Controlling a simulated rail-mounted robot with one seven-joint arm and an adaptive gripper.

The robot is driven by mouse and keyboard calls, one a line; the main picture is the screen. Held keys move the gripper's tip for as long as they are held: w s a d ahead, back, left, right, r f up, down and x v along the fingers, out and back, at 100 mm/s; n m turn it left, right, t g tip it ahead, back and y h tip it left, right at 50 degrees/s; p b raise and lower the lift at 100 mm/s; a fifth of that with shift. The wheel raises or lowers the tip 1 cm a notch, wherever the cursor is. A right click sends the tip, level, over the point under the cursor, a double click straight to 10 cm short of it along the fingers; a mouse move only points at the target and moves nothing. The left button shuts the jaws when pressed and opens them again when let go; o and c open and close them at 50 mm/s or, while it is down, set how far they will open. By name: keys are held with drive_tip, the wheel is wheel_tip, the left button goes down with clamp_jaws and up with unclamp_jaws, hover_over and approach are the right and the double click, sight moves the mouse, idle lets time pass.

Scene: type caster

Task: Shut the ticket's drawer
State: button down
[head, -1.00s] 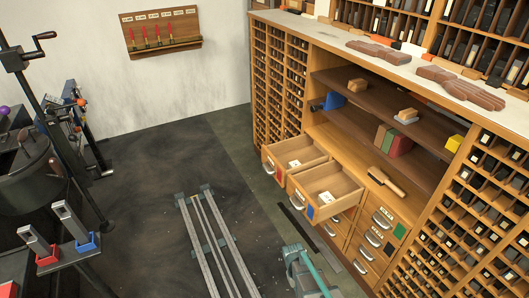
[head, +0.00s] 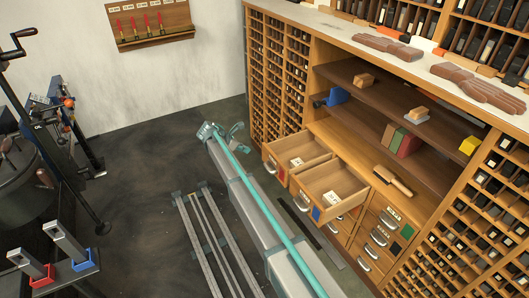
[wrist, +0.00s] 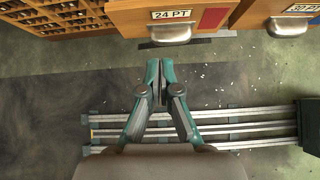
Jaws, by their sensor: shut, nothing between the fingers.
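Two neighbouring wooden drawers stand pulled out from the cabinet in the head view. The left one (head: 301,147) has a red patch on its front and a small white card inside. The right one (head: 338,183) has a blue patch and another white card. In the wrist view, the drawer labelled 24 PT (wrist: 135,22) has a metal pull and a red patch; the 30 PT drawer (wrist: 305,10) is at the upper right. I cannot tell which is the ticket's drawer. My gripper (wrist: 161,64) is shut and empty, apart from the 24 PT front, with its fingers pointing towards it.
The cabinet's lower right drawers (head: 372,243) are shut. A brush (head: 392,181) lies on the ledge above them. Floor rails (head: 205,240) run in front of the cabinet. Tools and a press stand at the left. The floor between them and the rails looks open.

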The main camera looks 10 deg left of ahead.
drive_tip(key=p, duration=0.3)
approach(271, 155)
drive_tip(key=x, duration=0.5)
drive_tip(key=shift+s+a+f, duration=0.1)
drive_tip(key=shift+a+f, duration=0.15)
drive_tip(key=shift+f, duration=0.15)
drive_tip(key=shift+w+d+f+n, duration=0.1)
drive_tip(key=shift+w+d+n, duration=0.25)
drive_tip(key=shift+d, duration=0.15)
drive_tip(key=shift+d, duration=0.1)
